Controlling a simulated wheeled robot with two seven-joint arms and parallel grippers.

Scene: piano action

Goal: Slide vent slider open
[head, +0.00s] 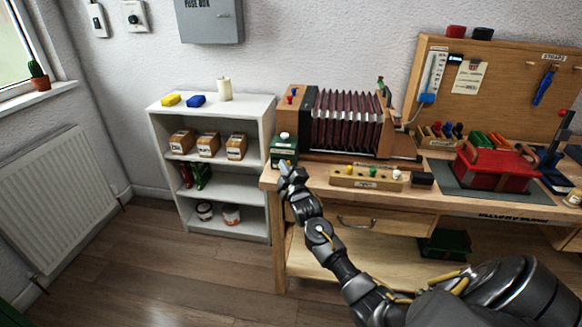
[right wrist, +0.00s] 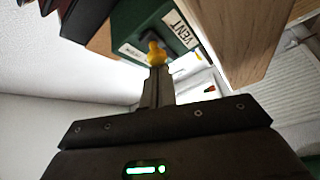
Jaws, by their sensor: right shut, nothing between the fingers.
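A dark green box (head: 284,150) with a white knob on top stands at the left end of the workbench. The right wrist view shows the green box (right wrist: 165,35) close up, with a white label reading VENT and a yellow knob (right wrist: 155,52) on the labelled side. My right gripper (head: 289,172) is shut and empty in front of the box. In the right wrist view its fingertips (right wrist: 158,72) are right at the yellow knob; whether they touch it I cannot tell. The fingers and hand hide part of the box front in the head view. My left gripper is not in view.
A bellows unit (head: 345,120) stands just right of the green box. A wooden strip with coloured knobs (head: 366,178) lies along the workbench front edge. A white shelf (head: 212,105) stands to the left. The floor in front of the shelf is clear.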

